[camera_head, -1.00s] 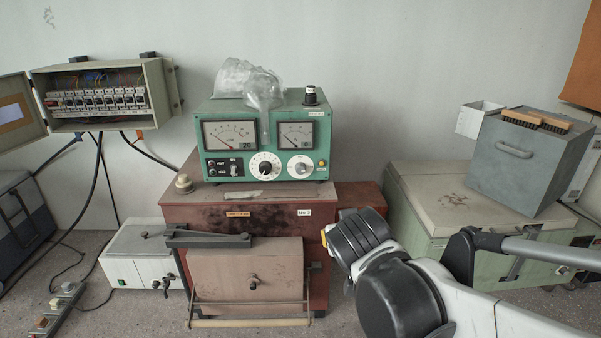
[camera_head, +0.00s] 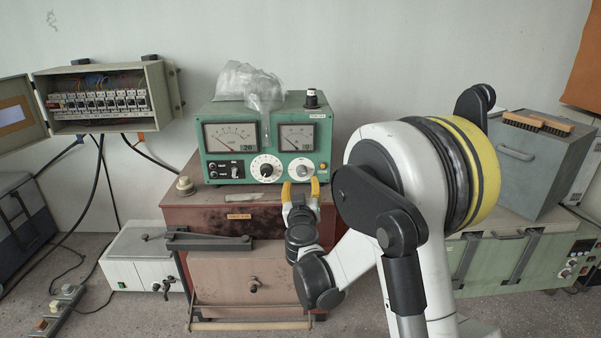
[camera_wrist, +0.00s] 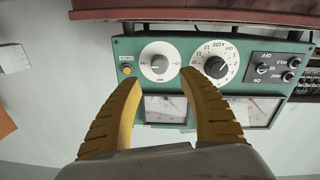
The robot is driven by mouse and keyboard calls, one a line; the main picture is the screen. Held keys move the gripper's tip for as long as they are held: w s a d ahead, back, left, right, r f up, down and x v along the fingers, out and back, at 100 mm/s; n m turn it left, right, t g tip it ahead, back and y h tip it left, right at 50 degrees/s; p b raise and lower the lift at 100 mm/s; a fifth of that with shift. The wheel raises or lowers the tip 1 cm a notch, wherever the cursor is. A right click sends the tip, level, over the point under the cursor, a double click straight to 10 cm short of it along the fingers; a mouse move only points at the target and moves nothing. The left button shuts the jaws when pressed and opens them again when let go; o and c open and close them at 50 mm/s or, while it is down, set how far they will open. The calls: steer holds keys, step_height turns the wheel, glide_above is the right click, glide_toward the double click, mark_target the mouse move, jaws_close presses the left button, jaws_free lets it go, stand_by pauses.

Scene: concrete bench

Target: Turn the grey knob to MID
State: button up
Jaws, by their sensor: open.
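The green instrument panel (camera_head: 226,172) stands on a red-brown cabinet. On its front, the grey knob (camera_head: 301,168) sits in the middle of a plain white dial at the lower right. It also shows in the wrist view (camera_wrist: 159,64), where the panel appears upside down. A black knob (camera_head: 266,169) on a numbered white dial is to its left and shows in the wrist view (camera_wrist: 215,67). My gripper (camera_head: 300,189) is open and empty, yellow fingers pointing at the panel. In the wrist view its fingertips (camera_wrist: 160,82) straddle the grey knob's dial, apart from it.
A yellow button (camera_head: 323,166) is right of the grey dial. Small black switches (camera_head: 223,169) are at the panel's left. Meters (camera_head: 297,138) are above the dials. The red-brown cabinet top (camera_head: 222,199) lies below.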

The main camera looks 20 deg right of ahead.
mark_target(301, 173)
steer(key=p+x, duration=0.1)
steer(key=x, duration=0.6)
steer(key=shift+w+d, duration=0.1)
steer(key=shift+w, duration=0.05)
jaws_close()
